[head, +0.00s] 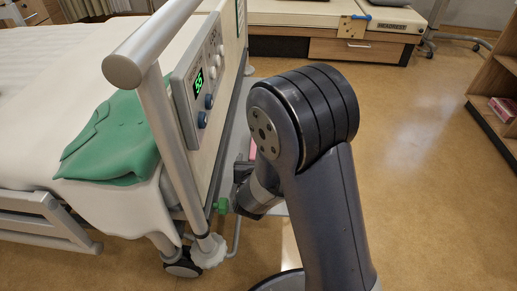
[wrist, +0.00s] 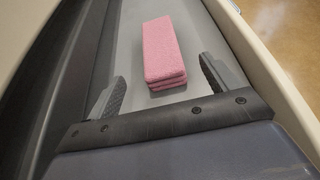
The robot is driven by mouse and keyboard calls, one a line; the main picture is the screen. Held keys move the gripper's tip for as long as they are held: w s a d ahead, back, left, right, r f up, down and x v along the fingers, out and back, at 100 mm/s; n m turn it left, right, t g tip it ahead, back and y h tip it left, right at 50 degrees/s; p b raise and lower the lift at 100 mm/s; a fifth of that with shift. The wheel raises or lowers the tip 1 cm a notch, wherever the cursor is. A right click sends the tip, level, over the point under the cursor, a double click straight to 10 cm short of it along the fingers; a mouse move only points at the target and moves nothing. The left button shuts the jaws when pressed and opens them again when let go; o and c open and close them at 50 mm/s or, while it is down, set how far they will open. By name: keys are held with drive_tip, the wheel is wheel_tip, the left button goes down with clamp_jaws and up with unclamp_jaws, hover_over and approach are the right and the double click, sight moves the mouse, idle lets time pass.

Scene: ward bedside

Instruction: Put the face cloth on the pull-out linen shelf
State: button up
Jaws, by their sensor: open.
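The pink face cloth (wrist: 163,49) is folded into a thick stack. In the wrist view it lies on a grey shelf surface (wrist: 197,29) between raised side edges. My gripper (wrist: 160,85) is open, with one finger on each side of the cloth's near end. I see gaps between the fingers and the cloth. In the head view my arm hides most of the gripper (head: 243,190), and only a sliver of pink (head: 253,150) shows beside it, over the grey shelf (head: 240,103) at the bed's end.
The bed's end rail (head: 165,130) and control panel (head: 200,80) stand close left of my arm. A green blanket (head: 115,145) lies on the bed. A wooden shelf unit (head: 495,95) stands at the right. Floor (head: 415,180) between is clear.

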drive_tip(key=shift+v, duration=1.25)
drive_tip(key=b+x, duration=0.3)
drive_tip(key=x, duration=0.9)
drive_tip(key=shift+w+f, duration=0.1)
drive_tip(key=shift+f, duration=0.1)
wheel_tip(320, 180, up, 3)
drive_tip(key=shift+f+p, duration=0.2)
drive_tip(key=shift+p, duration=0.35)
drive_tip(key=shift+r, duration=0.55)
drive_tip(key=shift+f, duration=0.1)
